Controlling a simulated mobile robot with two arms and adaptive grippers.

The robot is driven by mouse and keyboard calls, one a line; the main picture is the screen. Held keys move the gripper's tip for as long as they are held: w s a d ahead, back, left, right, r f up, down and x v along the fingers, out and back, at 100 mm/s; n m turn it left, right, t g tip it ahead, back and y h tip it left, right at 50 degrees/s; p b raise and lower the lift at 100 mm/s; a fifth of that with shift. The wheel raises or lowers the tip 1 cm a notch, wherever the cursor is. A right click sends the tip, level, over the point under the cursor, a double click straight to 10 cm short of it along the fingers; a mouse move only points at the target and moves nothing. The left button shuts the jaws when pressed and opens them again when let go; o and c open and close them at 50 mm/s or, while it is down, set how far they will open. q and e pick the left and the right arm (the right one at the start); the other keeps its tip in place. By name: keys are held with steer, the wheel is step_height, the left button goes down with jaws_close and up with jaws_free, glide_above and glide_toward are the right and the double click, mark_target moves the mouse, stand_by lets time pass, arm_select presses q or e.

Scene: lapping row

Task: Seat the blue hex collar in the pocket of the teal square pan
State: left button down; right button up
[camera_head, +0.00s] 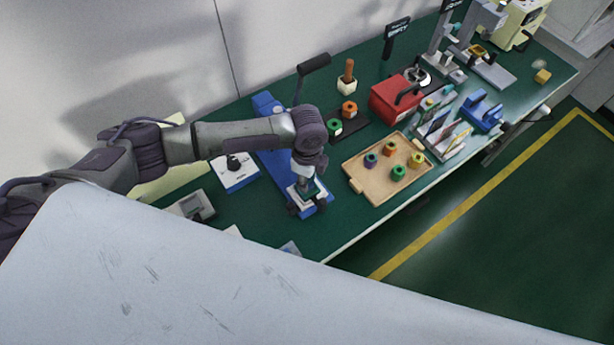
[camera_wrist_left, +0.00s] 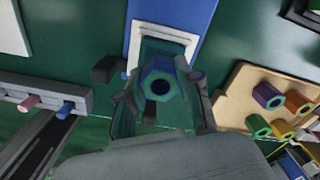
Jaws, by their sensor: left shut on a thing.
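My left gripper (camera_head: 305,196) points down over the front end of a long blue fixture (camera_head: 275,165). In the left wrist view the blue hex collar (camera_wrist_left: 160,85), with a green ring around its dark bore, is between the fingers of this gripper (camera_wrist_left: 160,96), which is shut on it. Directly behind the collar is the teal square pan (camera_wrist_left: 160,47), inside a white frame (camera_wrist_left: 191,42) on the blue fixture. The fingers and collar hide much of the pan and its pocket. I cannot tell whether the collar touches the pan or is above it. My right gripper is out of view.
A tan tray (camera_head: 372,183) with several coloured hex collars lies to the right. A red box (camera_head: 393,100) and a rack of upright plates (camera_head: 440,133) stand beyond it. A white device (camera_head: 234,172) lies left of the fixture. The table's front edge is close.

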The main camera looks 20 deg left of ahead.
arm_select(q)
steer(key=shift+f+b, duration=0.6)
steer(key=shift+f, duration=0.45)
steer(key=c, duration=0.7)
jaws_free()
steer(key=shift+r, duration=0.1)
step_height(320, 180, up, 12)
